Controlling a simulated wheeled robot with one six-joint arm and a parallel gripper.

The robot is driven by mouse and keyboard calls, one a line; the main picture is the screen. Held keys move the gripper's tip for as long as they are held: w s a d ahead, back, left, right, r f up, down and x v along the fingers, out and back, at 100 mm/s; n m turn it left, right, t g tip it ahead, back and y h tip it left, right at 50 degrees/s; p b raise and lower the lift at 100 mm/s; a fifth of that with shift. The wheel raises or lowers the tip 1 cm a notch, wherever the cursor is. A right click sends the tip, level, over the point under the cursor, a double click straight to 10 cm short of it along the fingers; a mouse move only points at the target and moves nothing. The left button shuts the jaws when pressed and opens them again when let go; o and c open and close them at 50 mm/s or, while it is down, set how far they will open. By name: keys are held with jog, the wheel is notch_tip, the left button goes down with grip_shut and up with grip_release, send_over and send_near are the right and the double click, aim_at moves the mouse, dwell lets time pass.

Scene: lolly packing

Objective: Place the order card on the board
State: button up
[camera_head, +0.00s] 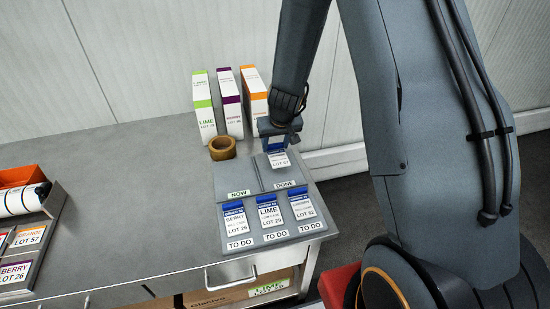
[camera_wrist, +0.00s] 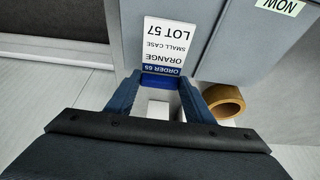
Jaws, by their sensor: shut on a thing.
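My gripper (camera_head: 276,146) is shut on the blue top of a white order card (camera_head: 280,161). In the wrist view the card (camera_wrist: 166,45) reads ORDER 65, ORANGE, SMALL CASE, LOT 57, and its blue end sits between my fingers (camera_wrist: 160,92). The grey board (camera_head: 234,180) lies at the table's right end, with NOW and DONE panels at the back and a TO DO row in front. The held card is over the back part of the DONE panel; I cannot tell whether it touches. Cards for berry (camera_head: 235,224), lime (camera_head: 269,214) and a third (camera_head: 302,208) stand in the TO DO row.
A brown tape roll (camera_head: 222,148) stands close behind the NOW panel, near my gripper. Lime (camera_head: 204,106), berry (camera_head: 230,103) and orange (camera_head: 254,100) boxes stand behind it by the wall. A rack with labels (camera_head: 30,240) is at the left. The table middle is clear.

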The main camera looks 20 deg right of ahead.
aim_at(276, 152)
jog(key=shift+f, duration=0.15)
notch_tip(276, 152, down, 4)
jog(key=b, duration=0.5)
jog(key=shift+b, duration=0.3)
jog(key=shift+f, duration=0.15)
jog(key=o, duration=1.1)
jog(key=shift+c, duration=0.2)
jog(key=shift+r, duration=0.2)
